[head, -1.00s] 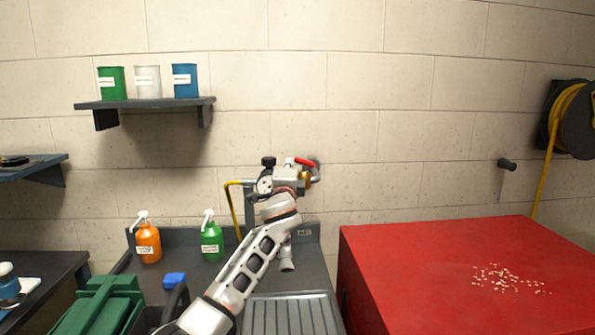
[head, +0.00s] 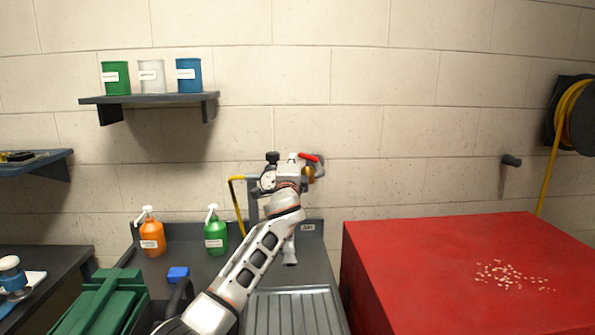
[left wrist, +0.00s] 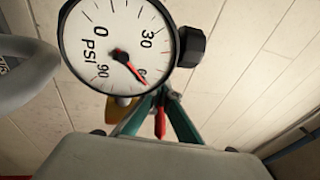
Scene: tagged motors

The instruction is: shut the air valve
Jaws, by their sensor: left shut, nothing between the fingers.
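The air valve shows in the head view as a red lever (head: 309,157) over a brass body (head: 309,174) by the wall. The lever slopes slightly down to the right. In the left wrist view, the red lever (left wrist: 160,122) and some brass (left wrist: 122,102) show near my fingertips. My left gripper (left wrist: 164,94) is shut and empty, its teal fingers meeting close to the lever; I cannot tell whether they touch it. In the head view my arm hides the fingers. A PSI gauge (left wrist: 118,45) with a red needle fills the upper wrist view. My right gripper is out of view.
A black knob (head: 272,157) and yellow hose (head: 236,205) sit left of the valve. Orange (head: 152,239) and green (head: 215,238) pump bottles stand on the bench below. A red cabinet (head: 430,260) stands right. Bare wall lies right of the valve.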

